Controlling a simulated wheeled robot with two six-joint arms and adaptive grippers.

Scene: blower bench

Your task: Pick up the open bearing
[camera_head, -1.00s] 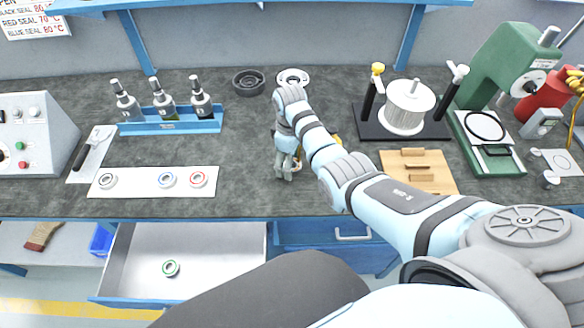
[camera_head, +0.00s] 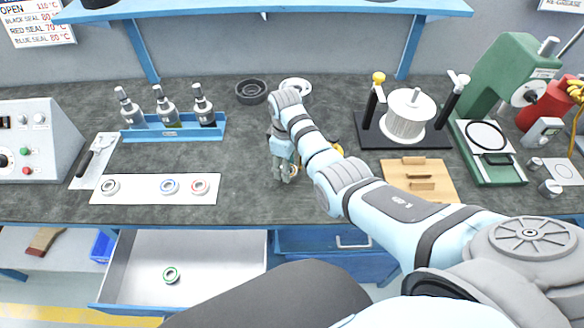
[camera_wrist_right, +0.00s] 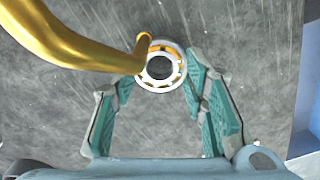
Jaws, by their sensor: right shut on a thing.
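The open bearing (camera_wrist_right: 160,66) is a metal ring with an orange-gold cage showing inside. In the right wrist view it sits between the fingertips of my right gripper (camera_wrist_right: 164,78), which is shut on it. In the head view my right gripper (camera_head: 284,172) points down over the middle of the bench, and its fingers and arm mostly hide the bearing. Whether the bearing touches the bench top is hard to tell. My left gripper is not in view.
A curved brass hook (camera_wrist_right: 70,45) reaches beside the bearing. A white mat (camera_head: 138,191) with several sealed bearings lies left; a wooden block (camera_head: 432,168) stands right. A green-sealed bearing (camera_head: 171,275) lies in the open drawer (camera_head: 215,260). Bench between mat and gripper is clear.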

